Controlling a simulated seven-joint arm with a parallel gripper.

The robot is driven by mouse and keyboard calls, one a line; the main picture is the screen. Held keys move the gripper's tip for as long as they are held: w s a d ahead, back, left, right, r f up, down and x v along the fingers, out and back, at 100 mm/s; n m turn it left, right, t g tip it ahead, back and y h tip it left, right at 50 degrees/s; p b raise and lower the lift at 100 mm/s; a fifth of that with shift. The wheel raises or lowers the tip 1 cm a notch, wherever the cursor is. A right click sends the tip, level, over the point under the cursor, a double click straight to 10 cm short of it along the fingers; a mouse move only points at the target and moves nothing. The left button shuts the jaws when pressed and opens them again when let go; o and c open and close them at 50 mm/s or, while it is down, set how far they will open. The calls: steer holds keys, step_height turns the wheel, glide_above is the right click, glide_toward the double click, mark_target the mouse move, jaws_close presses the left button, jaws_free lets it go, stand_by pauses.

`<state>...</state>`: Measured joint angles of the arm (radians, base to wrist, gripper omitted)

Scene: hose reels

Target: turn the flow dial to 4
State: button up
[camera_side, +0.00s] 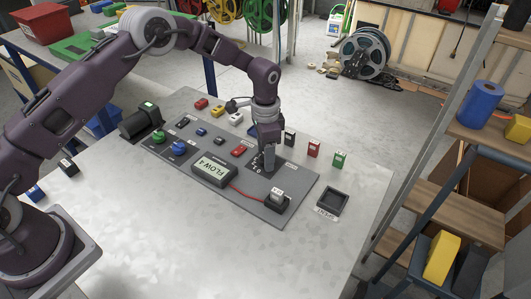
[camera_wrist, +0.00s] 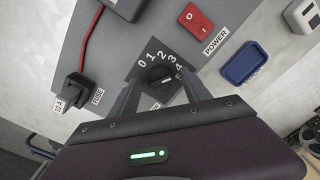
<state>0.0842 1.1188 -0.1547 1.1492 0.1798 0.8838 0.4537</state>
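The flow dial (camera_wrist: 157,76) is a black round knob on a dark square plate with numbers from 0 upward around it, seen in the wrist view. The higher numbers are partly hidden by a finger. My gripper (camera_wrist: 158,84) has its two fingers apart, one on each side of the knob; I cannot tell whether they touch it. The pointer's setting is too small to read surely. In the side view my gripper (camera_side: 268,170) points down over the dial plate (camera_side: 256,166), hiding most of the dial.
A red power switch (camera_wrist: 200,18) and a blue part (camera_wrist: 246,62) sit close to the dial. A fuse (camera_side: 277,196) with a red wire stands at the panel's near right corner. Several coloured blocks (camera_side: 313,148) line the far side. An open dark tray (camera_side: 332,201) lies right.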

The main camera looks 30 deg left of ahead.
step_height(320, 180, up, 7)
steer(key=shift+r, duration=0.1)
stand_by(0.4)
steer(key=s+a+r+n+t, duration=0.2)
steer(key=s+a+r, duration=0.1)
steer(key=s+r, duration=0.65)
steer(key=s+a+r+n+t, duration=0.15)
steer(key=s+r, duration=0.45)
steer(key=r, duration=0.6)
steer(key=s+a+n+t, duration=0.2)
steer(key=s+a+n, duration=0.1)
steer(key=s, duration=1.7)
steer(key=shift+a+n, duration=0.2)
steer(key=shift+n, duration=0.65)
